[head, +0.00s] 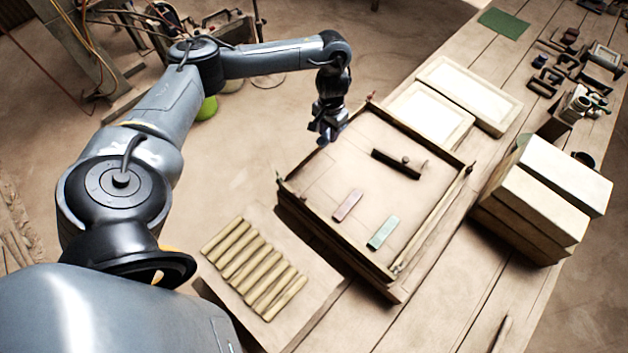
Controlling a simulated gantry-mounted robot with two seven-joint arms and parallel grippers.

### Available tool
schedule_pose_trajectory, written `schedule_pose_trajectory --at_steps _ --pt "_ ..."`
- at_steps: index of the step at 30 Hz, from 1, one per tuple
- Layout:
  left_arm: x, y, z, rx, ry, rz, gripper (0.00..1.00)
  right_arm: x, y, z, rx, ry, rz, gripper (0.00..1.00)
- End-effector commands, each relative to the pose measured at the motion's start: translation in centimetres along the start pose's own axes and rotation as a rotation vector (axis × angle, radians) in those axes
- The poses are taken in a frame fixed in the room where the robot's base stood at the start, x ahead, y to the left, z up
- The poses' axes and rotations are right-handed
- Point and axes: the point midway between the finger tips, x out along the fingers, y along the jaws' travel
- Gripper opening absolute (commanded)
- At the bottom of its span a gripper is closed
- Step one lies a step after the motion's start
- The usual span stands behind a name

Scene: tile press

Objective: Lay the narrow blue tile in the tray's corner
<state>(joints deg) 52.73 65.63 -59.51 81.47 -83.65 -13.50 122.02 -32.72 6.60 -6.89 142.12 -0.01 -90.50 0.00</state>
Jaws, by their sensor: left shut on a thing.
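My left gripper (328,133) hangs over the far left corner of the wooden tray (325,232), its fingers pointing down. It is shut on a small piece, mostly hidden by the fingers; a bluish-grey edge shows, which fits the narrow blue tile. I cannot tell whether this piece touches the tray. In the tray lie a pink tile (348,205) and a pale green tile (383,232), apart from each other. No other blue tile shows in the tray. My right gripper is out of view.
A dark bar with a knob (395,164) lies in the tray's far part. Several wooden sticks (255,268) lie on a board at the near left. White framed panels (470,92) lie behind the tray; stacked pale boxes (545,200) stand to its right. The tray's middle is mostly bare.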

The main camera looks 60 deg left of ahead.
Motion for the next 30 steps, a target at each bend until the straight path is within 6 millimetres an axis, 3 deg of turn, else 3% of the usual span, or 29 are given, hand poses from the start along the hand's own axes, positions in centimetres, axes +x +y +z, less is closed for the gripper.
schedule_pose_trajectory --at_steps 10,15,21,26,30 --pt "4.6 1.9 6.3 0.005 -0.003 -0.002 0.0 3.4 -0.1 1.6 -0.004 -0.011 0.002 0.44" --pt "5.7 2.8 8.8 0.003 0.0 -0.002 0.0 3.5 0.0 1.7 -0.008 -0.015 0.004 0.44" --pt "6.6 3.4 10.3 0.0 0.0 -0.001 0.0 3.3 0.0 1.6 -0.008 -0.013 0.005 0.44" --pt "7.2 3.5 10.5 -0.001 0.001 0.0 0.0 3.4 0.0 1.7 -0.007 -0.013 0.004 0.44" --pt "8.8 3.4 10.5 -0.001 -0.001 -0.002 0.0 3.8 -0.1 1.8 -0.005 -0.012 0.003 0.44"
